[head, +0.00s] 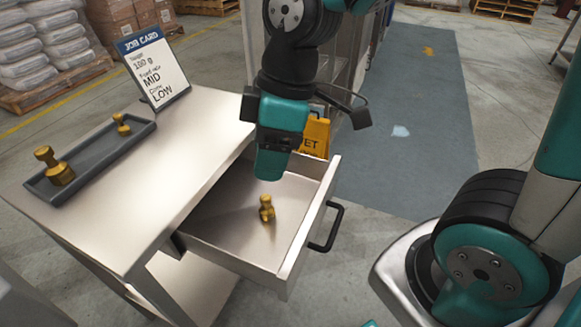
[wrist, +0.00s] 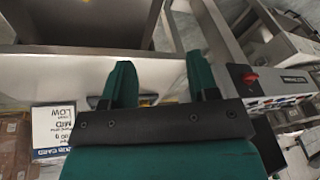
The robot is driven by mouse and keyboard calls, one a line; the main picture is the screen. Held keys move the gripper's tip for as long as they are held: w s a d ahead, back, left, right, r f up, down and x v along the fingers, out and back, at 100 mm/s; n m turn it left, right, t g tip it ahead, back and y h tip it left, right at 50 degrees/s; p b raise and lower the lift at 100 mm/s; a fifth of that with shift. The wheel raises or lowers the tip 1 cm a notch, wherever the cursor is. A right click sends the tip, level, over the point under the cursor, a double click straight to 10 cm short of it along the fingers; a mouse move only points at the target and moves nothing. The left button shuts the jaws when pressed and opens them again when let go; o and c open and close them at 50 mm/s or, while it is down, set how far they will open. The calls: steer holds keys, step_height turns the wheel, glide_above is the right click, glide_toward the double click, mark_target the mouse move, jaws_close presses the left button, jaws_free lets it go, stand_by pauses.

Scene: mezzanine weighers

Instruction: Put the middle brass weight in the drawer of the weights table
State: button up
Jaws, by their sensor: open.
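The middle brass weight (head: 266,209) stands inside the pulled-out drawer (head: 225,223) of the weights table (head: 205,118). A larger brass weight (head: 60,172) and a smaller one (head: 122,125) are in the dark grey tray (head: 98,158) on the table top. My gripper (head: 272,172) points down over the drawer, close to the middle weight in the picture, with a small gap between them. In the wrist view my gripper's two teal fingers (wrist: 160,82) are apart, and I see no weight between them.
A job card (head: 153,70) stands at the table's back corner, reading MID and LOW; the wrist view shows it upside down (wrist: 52,130). The drawer's black handle (head: 328,228) faces right. A yellow wet-floor sign (head: 315,137) stands behind the drawer.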

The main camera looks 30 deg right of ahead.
steer(key=s+r+m+y, duration=0.1)
steer(key=s+r+m, duration=0.2)
steer(key=s+m, duration=0.2)
steer(key=shift+s+a+m, duration=0.3)
steer(key=shift+s+a, duration=0.1)
steer(key=shift+s, duration=0.9)
